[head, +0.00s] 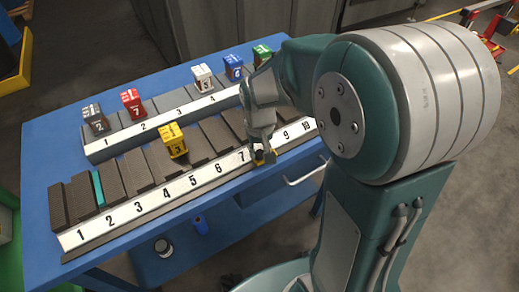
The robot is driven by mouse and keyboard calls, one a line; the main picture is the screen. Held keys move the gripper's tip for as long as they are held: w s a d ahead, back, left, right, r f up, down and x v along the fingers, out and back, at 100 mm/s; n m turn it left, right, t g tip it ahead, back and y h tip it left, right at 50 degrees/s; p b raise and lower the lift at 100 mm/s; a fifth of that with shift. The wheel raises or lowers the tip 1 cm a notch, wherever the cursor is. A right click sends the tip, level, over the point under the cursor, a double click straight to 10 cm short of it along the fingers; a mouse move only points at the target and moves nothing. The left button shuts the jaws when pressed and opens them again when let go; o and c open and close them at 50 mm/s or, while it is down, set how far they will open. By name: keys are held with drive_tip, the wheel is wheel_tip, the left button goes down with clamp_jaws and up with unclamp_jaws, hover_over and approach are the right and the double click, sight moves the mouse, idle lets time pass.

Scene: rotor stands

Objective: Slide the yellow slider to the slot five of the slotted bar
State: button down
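A yellow block marked 3 (173,141) sits at the back edge of the front slotted bar (140,208), whose white strip is numbered 1 to 10. It stands behind the labels, roughly in line with 5. My gripper (262,155) is low over the right part of this bar, just right of label 7, and covers label 8. A small yellow patch shows at its fingertips. I cannot tell if that is a held slider or part of the gripper. The fingers are too small and hidden to show whether they are open. The yellow block stands apart, to the gripper's left.
A rear numbered rack (160,122) carries a dark block (95,119), red block (132,104), white block (203,78), blue block (234,68) and green block (262,55). A teal strip (98,188) lies between the front bar's left slats. The blue table (37,150) is bare at its left edge.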

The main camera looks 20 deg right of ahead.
drive_tip(key=shift+a, duration=0.1)
drive_tip(key=s+a, duration=0.2)
drive_tip(key=a, duration=0.5)
drive_tip(key=s+a, duration=0.2)
drive_tip(key=a, duration=0.4)
drive_tip(key=s+a, duration=0.1)
drive_tip(key=a, duration=0.6)
drive_tip(key=shift+s+a, duration=0.35)
drive_tip(key=shift+s, duration=0.05)
drive_tip(key=shift+c, duration=2.1)
unclamp_jaws()
wheel_tip(320, 180, up, 12)
drive_tip(key=shift+w, duration=0.1)
